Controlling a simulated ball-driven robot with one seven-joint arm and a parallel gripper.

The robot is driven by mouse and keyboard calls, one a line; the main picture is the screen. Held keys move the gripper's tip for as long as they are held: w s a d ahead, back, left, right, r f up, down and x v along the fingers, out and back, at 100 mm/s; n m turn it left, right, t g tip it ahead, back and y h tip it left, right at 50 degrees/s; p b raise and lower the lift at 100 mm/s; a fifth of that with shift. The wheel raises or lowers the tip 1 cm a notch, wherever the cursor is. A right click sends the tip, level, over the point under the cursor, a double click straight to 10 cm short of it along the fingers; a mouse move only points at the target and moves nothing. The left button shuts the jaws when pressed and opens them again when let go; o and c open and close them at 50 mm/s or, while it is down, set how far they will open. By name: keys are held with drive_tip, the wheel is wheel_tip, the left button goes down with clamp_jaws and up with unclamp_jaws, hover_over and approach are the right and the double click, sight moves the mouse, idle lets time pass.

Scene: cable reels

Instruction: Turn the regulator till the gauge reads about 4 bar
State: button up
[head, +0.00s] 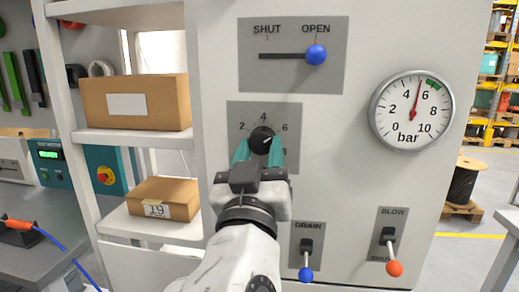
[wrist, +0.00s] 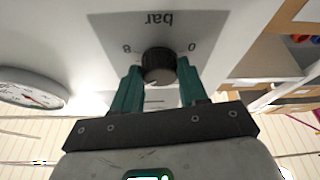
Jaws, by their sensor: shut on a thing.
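The regulator is a round black knob (head: 262,139) on a grey plate (head: 290,110) marked 2, 4 and 6, with lower marks partly hidden. Its pale pointer line faces right and slightly up, toward the 6 side. My gripper (head: 260,150) is shut on the knob, one green finger on each side. In the wrist view the knob (wrist: 158,66) sits between the fingers of my gripper (wrist: 160,78). The gauge (head: 411,130) is at the upper right of the panel; its red needle points just right of straight up, a little over 5 bar. A green mark lies near 6.
A blue-knobbed SHUT/OPEN slider (head: 316,55) is above, at OPEN. Below are the blue-tipped DRAIN lever (head: 306,260) and red-tipped BLOW lever (head: 390,250). A shelf with cardboard boxes (head: 135,103) stands on the left.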

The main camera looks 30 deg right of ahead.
drive_tip(key=n+y+p, duration=0.1)
drive_tip(key=n, duration=0.1)
drive_tip(key=n+y+p, duration=0.1)
drive_tip(key=n+p, duration=0.1)
drive_tip(key=n+t+y+p, duration=0.1)
drive_tip(key=n+p, duration=0.1)
drive_tip(key=shift+s+d+r, duration=0.15)
drive_tip(key=shift+r, duration=0.15)
drive_tip(key=shift+f+n+y+p, duration=0.15)
drive_tip(key=shift+n+y+p, duration=0.65)
drive_tip(key=shift+n+p, duration=0.6)
drive_tip(key=shift+n, duration=0.3)
drive_tip(key=o, duration=1.1)
drive_tip(key=shift+c, duration=0.2)
drive_tip(key=b+v, duration=0.4)
drive_tip(key=v, duration=0.7)
drive_tip(key=shift+f, duration=0.25)
drive_tip(key=shift+d, duration=0.1)
